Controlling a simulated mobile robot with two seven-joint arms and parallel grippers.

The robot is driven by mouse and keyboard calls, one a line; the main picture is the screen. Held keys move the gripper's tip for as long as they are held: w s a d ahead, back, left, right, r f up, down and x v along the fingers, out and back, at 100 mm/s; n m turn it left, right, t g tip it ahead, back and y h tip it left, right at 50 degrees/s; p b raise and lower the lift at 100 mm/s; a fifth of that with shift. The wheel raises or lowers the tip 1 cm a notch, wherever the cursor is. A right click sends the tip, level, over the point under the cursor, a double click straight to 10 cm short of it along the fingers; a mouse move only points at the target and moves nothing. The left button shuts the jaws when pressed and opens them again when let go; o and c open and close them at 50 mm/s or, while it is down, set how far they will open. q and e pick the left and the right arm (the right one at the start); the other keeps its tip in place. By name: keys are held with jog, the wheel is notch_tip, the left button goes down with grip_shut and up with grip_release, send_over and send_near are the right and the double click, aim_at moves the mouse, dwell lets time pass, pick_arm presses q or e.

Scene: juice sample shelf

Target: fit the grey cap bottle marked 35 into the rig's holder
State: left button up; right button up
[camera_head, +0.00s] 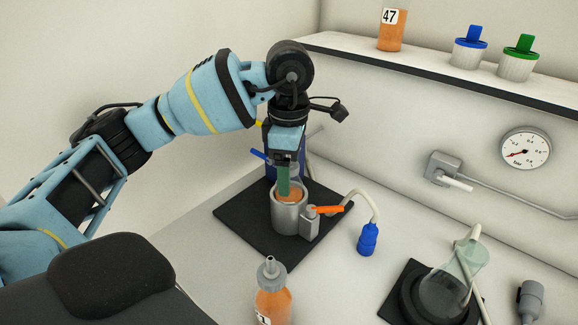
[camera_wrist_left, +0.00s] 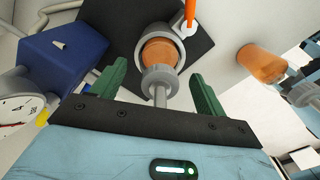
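A bottle of orange juice (camera_head: 291,194) sits inside the rig's grey cylindrical holder (camera_head: 289,219). In the left wrist view its grey cap with a thin spout (camera_wrist_left: 160,82) points up between my fingers, and the orange body (camera_wrist_left: 160,52) shows inside the holder's ring (camera_wrist_left: 180,40). No number on it can be read. My left gripper (camera_head: 287,180) is just above the holder with its green fingers pointing down. In the wrist view the fingers (camera_wrist_left: 160,92) are spread, with gaps on both sides of the cap. My right gripper is not in view.
An orange lever (camera_head: 326,209) sticks out beside the holder, which stands on a black mat (camera_head: 246,224). Another grey-capped juice bottle (camera_head: 272,302) stands in front. A flask (camera_head: 446,292) on a black base and a blue connector (camera_head: 368,239) are to the right. A shelf (camera_head: 440,78) runs behind.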

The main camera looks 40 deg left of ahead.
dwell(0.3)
pick_arm(q)
notch_tip(320, 180, up, 8)
jog(key=shift+f+p, duration=0.15)
jog(key=shift+p, duration=0.3)
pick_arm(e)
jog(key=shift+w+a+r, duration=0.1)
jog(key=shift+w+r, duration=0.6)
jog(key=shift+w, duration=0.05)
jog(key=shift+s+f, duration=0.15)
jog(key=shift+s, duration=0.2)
